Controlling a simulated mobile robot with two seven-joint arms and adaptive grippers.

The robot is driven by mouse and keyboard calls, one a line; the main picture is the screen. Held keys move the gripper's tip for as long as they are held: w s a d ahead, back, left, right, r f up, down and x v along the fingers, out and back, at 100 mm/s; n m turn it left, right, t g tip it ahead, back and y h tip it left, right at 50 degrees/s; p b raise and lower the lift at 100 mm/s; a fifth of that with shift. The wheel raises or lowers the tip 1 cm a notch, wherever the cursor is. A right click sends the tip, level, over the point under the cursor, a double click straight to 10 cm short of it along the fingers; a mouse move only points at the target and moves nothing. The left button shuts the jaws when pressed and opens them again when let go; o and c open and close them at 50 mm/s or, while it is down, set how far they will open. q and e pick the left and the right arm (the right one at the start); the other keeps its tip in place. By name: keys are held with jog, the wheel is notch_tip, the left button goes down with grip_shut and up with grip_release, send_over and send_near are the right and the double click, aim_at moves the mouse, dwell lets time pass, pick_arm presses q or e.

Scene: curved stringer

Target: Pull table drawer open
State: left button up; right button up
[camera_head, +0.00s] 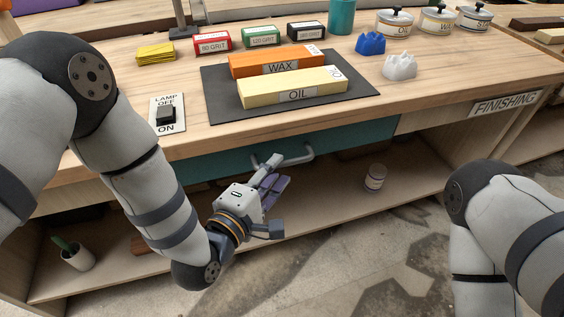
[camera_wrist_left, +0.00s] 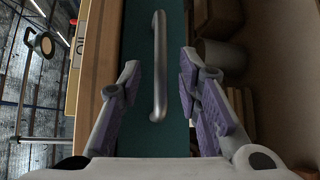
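The table drawer (camera_head: 225,166) has a teal front under the wooden tabletop, and it looks closed. Its grey bar handle (camera_head: 296,158) sticks out from the front. My left gripper (camera_head: 275,195) is in front of the drawer, just below and left of the handle in the head view, partly covering the handle's left end. In the left wrist view the handle (camera_wrist_left: 159,65) lies between the two open fingers with purple pads, ahead of them, with space on both sides. The fingers do not grip it. My right gripper is not in view; only part of my right arm shows.
On the tabletop (camera_head: 430,95) are a dark mat (camera_head: 216,93) with WAX and OIL blocks, a lamp switch (camera_head: 167,113), grit boxes and lidded pots.

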aim_at(280, 167)
pick_arm(q)
jog(key=shift+x, duration=1.9)
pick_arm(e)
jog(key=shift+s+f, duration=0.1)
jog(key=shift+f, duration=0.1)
pick_arm(q)
grip_shut()
jog(key=shift+s, duration=0.1)
